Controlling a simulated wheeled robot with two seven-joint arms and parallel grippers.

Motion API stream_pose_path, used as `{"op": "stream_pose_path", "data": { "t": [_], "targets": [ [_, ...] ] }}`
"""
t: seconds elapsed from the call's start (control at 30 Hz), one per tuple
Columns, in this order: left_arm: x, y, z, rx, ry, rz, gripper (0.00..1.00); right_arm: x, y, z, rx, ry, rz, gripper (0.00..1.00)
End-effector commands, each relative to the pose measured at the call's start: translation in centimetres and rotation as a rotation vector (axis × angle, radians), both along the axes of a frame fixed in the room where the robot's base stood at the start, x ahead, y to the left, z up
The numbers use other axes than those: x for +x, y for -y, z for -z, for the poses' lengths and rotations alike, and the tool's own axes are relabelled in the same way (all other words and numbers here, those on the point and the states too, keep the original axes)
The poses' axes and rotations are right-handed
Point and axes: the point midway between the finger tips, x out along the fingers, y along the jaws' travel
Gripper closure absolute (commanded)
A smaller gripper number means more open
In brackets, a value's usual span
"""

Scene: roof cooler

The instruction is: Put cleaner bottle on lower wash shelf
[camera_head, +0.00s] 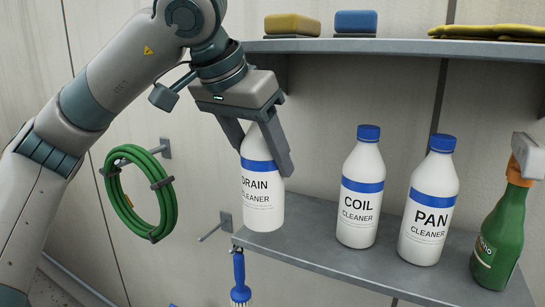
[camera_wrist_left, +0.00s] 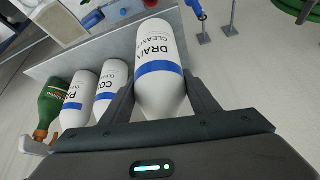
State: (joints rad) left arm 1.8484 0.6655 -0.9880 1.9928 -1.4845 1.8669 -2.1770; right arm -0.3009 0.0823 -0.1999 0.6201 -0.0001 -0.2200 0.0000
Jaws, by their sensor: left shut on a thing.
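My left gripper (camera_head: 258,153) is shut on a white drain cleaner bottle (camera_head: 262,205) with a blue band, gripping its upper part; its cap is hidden. In the left wrist view the same bottle (camera_wrist_left: 160,70) sits between the two fingers (camera_wrist_left: 160,100). The bottle is nearly upright at the left end of the lower grey shelf (camera_head: 320,257); I cannot tell whether its base touches the shelf. A coil cleaner bottle (camera_head: 360,195) and a pan cleaner bottle (camera_head: 429,205) stand on that shelf to its right. My right gripper is not in view.
A green spray bottle (camera_head: 499,235) stands at the shelf's right end. The upper shelf (camera_head: 400,47) holds a yellow sponge (camera_head: 292,25), a blue sponge (camera_head: 356,22) and yellow cloths (camera_head: 487,32). A green hose (camera_head: 118,195) and a blue brush (camera_head: 239,275) hang at the left.

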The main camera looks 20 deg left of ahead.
Motion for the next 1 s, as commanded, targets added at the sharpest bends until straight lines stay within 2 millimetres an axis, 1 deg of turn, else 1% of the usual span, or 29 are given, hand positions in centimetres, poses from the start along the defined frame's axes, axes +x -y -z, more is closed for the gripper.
{"op": "stream_pose_path", "data": {
  "t": [0.03, 0.13, 0.53, 0.67, 0.7, 0.83, 1.0],
  "targets": [
    [0.4, 0.2, -0.3, -0.003, -0.001, -0.001, 0.88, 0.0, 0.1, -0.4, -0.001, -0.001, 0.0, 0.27],
    [0.9, 0.4, -0.2, -0.004, 0.002, -0.001, 0.88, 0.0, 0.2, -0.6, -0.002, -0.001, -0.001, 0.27],
    [1.2, 0.6, -0.2, -0.003, 0.002, 0.0, 0.88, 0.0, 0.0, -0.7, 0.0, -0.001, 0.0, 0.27],
    [2.3, 1.0, -0.4, -0.002, 0.0, 0.0, 0.88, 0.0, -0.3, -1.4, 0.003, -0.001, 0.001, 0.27],
    [2.5, 1.0, -0.1, 0.0, 0.0, -0.001, 0.88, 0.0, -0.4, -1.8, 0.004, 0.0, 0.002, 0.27],
    [2.3, 0.9, 1.6, -0.001, -0.001, 0.0, 0.88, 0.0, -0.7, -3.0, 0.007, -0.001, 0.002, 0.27],
    [2.3, 0.9, 3.1, -0.003, 0.002, -0.001, 0.88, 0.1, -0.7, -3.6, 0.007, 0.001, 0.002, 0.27]
  ]
}}
